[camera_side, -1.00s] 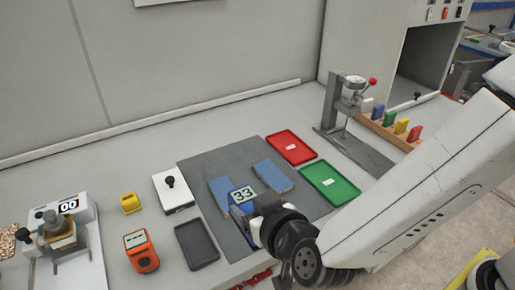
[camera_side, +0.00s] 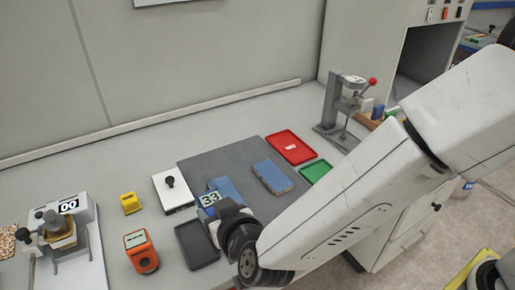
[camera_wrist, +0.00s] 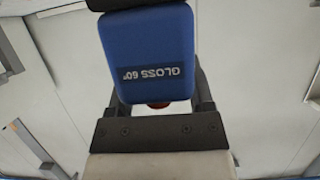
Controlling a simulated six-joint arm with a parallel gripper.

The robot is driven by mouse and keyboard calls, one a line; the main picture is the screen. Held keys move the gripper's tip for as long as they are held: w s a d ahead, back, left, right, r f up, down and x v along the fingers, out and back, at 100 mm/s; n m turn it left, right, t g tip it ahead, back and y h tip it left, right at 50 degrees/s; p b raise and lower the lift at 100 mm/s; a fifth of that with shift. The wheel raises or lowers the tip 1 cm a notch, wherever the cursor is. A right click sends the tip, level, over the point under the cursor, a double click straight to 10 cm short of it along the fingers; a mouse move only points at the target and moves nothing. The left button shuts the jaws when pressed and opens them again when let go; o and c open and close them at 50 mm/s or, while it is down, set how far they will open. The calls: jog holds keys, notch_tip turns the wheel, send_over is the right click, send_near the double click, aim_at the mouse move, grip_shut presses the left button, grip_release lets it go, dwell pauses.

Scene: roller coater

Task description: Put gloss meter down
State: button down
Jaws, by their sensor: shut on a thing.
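The blue gloss meter (camera_side: 209,201) shows a display reading 33 in the side view. In the wrist view its blue face (camera_wrist: 148,45) fills the upper middle, with the label "GLOSS 60°" upside down. My gripper (camera_side: 220,212) is shut on it, over the left front part of the grey mat (camera_side: 228,162), close to the dark grey tray (camera_side: 190,228). In the wrist view the gripper (camera_wrist: 155,95) has dark fingers at the meter's sides. My wrist hides the meter's underside and part of the tray, so I cannot tell whether the meter touches anything.
Two blue panels lie on the mat, one behind the meter (camera_side: 224,187) and one to the right (camera_side: 272,176). A red tray (camera_side: 303,158), a green tray (camera_side: 313,170), an orange meter (camera_side: 140,262), a white block (camera_side: 172,200) and a yellow block (camera_side: 130,208) stand around.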

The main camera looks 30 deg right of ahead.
jog(key=w+a+f, duration=0.4)
jog(key=w+f, duration=0.1)
jog(key=f, duration=0.1)
jog(key=shift+w+f, duration=0.15)
jog(key=shift+w, duration=0.2)
jog(key=shift+w+a+f, duration=0.1)
jog(key=shift+w+f, duration=0.15)
jog(key=shift+f, duration=1.55)
jog(key=shift+f, duration=0.15)
grip_release()
